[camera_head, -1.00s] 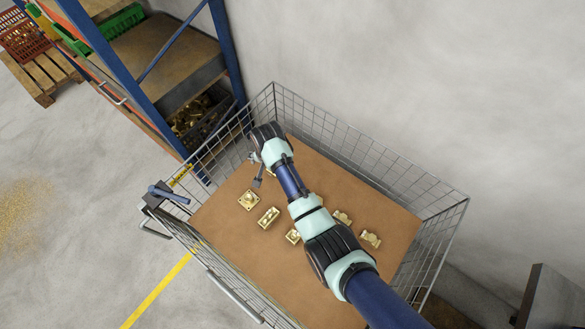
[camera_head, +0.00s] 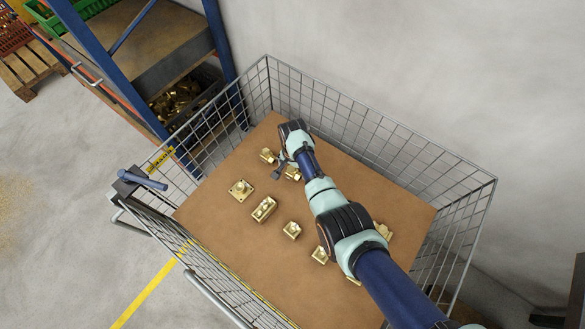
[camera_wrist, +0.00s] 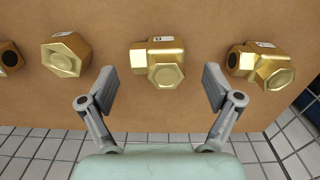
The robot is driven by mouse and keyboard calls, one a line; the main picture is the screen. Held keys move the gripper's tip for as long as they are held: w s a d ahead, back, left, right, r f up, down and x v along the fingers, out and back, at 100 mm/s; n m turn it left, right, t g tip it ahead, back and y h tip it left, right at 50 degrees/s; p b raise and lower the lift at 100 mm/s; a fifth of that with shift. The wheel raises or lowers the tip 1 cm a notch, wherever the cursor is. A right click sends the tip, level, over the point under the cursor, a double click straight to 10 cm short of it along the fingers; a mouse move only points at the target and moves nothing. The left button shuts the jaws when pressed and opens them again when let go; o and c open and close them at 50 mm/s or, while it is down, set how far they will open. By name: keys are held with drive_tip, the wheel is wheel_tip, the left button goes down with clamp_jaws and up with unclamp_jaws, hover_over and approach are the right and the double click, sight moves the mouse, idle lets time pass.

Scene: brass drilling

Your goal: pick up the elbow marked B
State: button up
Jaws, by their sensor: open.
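My gripper (camera_wrist: 160,88) is open and empty in the wrist view, its two fingers apart. A brass elbow-shaped fitting (camera_wrist: 158,62) with a hex end and a small pale label lies between and just beyond the fingertips. A similar fitting (camera_wrist: 262,64) with a dark bore and a label lies to the right, outside the right finger. Another hex-ended fitting (camera_wrist: 66,54) lies to the left, outside the left finger. The label letters are too small to read, so I cannot tell which is B. In the head view my gripper (camera_head: 281,170) is beside a brass fitting (camera_head: 292,173), partly hidden by my arm.
A wire basket (camera_head: 390,152) surrounds a brown board (camera_head: 225,235). Other brass parts lie on it: a square-flanged one (camera_head: 241,189), a block-like one (camera_head: 263,209) and several more near my arm. A blue-framed shelf (camera_head: 160,45) stands left. Much of the front board is bare.

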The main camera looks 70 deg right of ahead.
sight(294, 173)
wheel_tip(294, 173, down, 3)
drive_tip(key=shift+s+a+f+b, duration=0.15)
drive_tip(key=shift+f+b, duration=0.05)
drive_tip(key=shift+b, duration=0.55)
drive_tip(key=shift+r, duration=0.2)
clamp_jaws()
